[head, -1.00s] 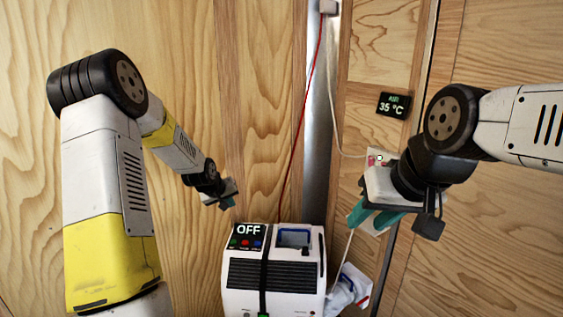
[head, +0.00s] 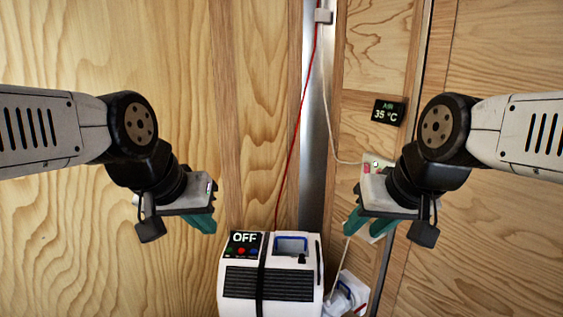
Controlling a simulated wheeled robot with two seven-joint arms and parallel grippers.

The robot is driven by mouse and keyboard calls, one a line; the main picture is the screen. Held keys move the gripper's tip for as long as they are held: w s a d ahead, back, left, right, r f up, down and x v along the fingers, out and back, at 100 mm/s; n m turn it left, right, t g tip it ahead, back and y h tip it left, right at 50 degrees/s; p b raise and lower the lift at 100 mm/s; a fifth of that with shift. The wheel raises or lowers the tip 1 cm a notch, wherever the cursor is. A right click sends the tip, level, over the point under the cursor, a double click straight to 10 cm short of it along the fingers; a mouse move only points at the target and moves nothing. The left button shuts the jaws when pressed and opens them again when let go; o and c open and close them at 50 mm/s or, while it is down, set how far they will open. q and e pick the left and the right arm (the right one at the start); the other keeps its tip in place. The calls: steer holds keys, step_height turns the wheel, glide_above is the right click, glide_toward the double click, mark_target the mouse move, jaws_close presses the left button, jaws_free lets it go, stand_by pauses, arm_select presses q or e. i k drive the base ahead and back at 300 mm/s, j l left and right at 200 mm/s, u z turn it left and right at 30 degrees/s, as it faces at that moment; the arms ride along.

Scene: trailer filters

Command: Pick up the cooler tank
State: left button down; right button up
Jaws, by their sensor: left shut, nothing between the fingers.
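The cooler is a white box (head: 230,305) with dark grilles and a black strap, at the bottom centre of the head view. Its small screen (head: 244,238) reads OFF. A blue-edged part (head: 291,240) sits in a recess in its top; this may be the tank, but I cannot tell for sure. My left gripper (head: 201,223) is shut and empty, above and left of the cooler. My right gripper (head: 370,228) is above and right of the cooler. Its teal fingers look apart, with nothing visible between them. Neither gripper touches the cooler.
A white and blue object (head: 346,295) stands right of the cooler, partly hidden. A wall display (head: 389,112) reads 35 °C. A red cable (head: 301,110) and a white cable (head: 333,110) run down the wall. A pale wall panel (head: 377,162) is partly behind my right gripper.

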mark_target(291, 246)
steer(key=k+j+u, duration=0.1)
steer(key=k+u, duration=0.15)
steer(key=u, duration=0.15)
steer(key=k+j+u, duration=0.15)
steer(key=u, duration=0.2)
steer(key=k+j+u, duration=0.25)
steer(key=u, duration=0.15)
steer(key=i+l+z, duration=0.35)
steer(key=l, duration=0.15)
steer(key=i+l+z, duration=0.65)
steer(key=i, duration=0.2)
steer(key=k+j+u, duration=0.1)
steer(key=u, duration=0.3)
steer(key=j+u, duration=0.3)
steer(key=u, duration=0.15)
steer(key=k, duration=0.05)
